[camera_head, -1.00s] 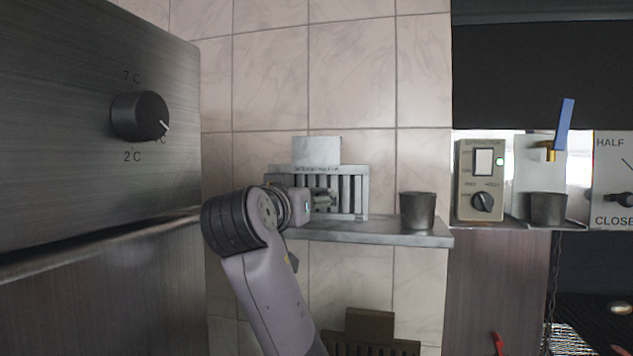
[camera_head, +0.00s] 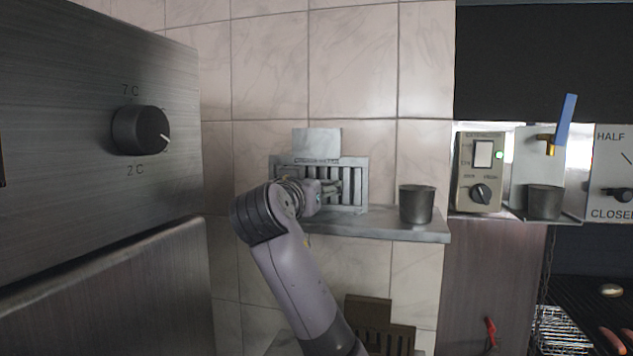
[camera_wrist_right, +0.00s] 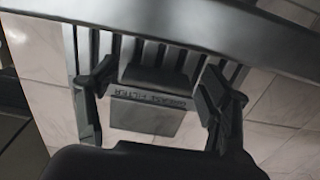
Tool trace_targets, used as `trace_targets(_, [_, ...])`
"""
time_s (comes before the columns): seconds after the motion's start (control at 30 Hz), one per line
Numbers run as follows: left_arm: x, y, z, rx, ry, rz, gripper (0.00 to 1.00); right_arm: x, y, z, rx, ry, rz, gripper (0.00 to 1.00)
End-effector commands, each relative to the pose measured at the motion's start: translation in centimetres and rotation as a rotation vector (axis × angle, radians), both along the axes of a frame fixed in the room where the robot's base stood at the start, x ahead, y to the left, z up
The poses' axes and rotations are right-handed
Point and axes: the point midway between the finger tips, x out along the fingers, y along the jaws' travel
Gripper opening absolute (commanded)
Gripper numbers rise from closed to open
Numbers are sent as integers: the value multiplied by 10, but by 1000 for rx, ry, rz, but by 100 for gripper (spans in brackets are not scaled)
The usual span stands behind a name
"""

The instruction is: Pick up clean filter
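The clean filter is a light grey slatted metal filter (camera_head: 352,174) with a plain tab on top. It stands upright on a wall shelf, against the tiles. My right gripper (camera_head: 333,189) is in front of its slats and hides part of its lower left. In the right wrist view the filter (camera_wrist_right: 150,98) appears upside down with a "grease filter" label. There my right gripper (camera_wrist_right: 157,98) is open, one finger on each side of the label and tab, with gaps between. I cannot tell whether it touches the slats. My left gripper is not in view.
A dark metal cup (camera_head: 417,205) stands on the shelf (camera_head: 395,229), right of the filter. A brownish slatted filter (camera_head: 368,311) is lower down. A steel cabinet (camera_head: 75,190) with a knob fills the left. A control box (camera_head: 481,172) is at the right.

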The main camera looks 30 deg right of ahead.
Motion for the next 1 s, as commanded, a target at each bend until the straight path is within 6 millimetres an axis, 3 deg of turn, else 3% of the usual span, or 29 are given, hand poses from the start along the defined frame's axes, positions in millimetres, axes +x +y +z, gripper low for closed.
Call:
trace_targets(0.8, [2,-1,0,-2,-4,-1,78,0,0,1,-1,-1,0,15])
trace_targets(1.0, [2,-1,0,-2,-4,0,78,-1,0,2,-3,-5,0,14])
